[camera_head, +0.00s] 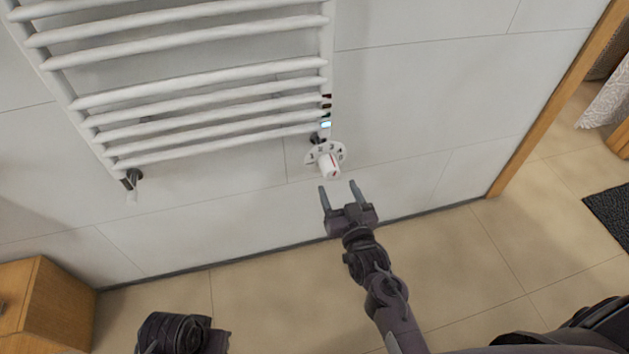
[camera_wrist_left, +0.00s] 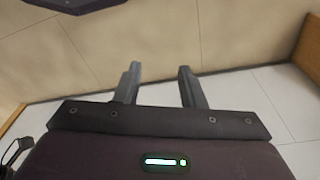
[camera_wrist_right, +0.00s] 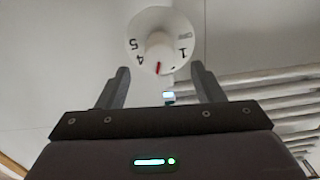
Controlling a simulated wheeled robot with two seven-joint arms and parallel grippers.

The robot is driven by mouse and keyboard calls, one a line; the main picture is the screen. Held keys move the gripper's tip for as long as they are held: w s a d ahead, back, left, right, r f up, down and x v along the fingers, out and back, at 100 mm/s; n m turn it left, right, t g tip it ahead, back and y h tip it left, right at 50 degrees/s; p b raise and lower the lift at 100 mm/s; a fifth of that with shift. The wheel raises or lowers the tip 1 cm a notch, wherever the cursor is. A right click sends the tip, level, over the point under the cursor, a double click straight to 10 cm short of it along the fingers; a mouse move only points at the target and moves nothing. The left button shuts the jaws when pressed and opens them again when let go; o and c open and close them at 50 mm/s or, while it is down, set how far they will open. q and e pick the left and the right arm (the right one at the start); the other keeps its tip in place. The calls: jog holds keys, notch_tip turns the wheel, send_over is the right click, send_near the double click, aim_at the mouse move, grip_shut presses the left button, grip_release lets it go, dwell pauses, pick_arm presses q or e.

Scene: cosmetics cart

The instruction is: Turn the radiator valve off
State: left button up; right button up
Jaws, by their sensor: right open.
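The radiator valve (camera_head: 329,165) is a white round knob in front of a white numbered disc, below the lower right end of the towel radiator (camera_head: 200,118). The valve also shows in the right wrist view (camera_wrist_right: 158,45), with a red mark on the knob's rim and numbers 1, 4 and 5 readable on the disc. The exact setting is unclear. My right gripper (camera_head: 338,187) is open and empty, just below the knob and apart from it, its fingers pointing toward it. My left gripper (camera_wrist_left: 159,70) is open and empty over the floor, away from the valve.
A tiled wall (camera_head: 430,90) is behind the radiator. A pipe fitting (camera_head: 131,180) hangs at the radiator's lower left. A wooden cabinet (camera_head: 60,305) stands at left, a door frame (camera_head: 550,100) at right. The wall to the right of the valve is clear.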

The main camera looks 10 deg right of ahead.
aim_at(333, 176)
jog(key=shift+w+r, duration=0.2)
jog(key=shift+w, duration=0.25)
jog(key=w+b, duration=0.1)
jog(key=w, duration=0.6)
jog(key=shift+a+f, duration=0.1)
pick_arm(q)
jog(key=shift+w+d+f+t+h, duration=0.15)
jog(key=shift+w+d+t, duration=0.1)
jog(key=shift+d, duration=0.15)
jog(key=shift+w+d+f+t+h, duration=0.1)
jog(key=shift+w+d+t+h, duration=0.05)
jog(key=shift+w+d+t, duration=0.15)
jog(key=shift+s, duration=0.1)
pick_arm(e)
jog(key=c, duration=1)
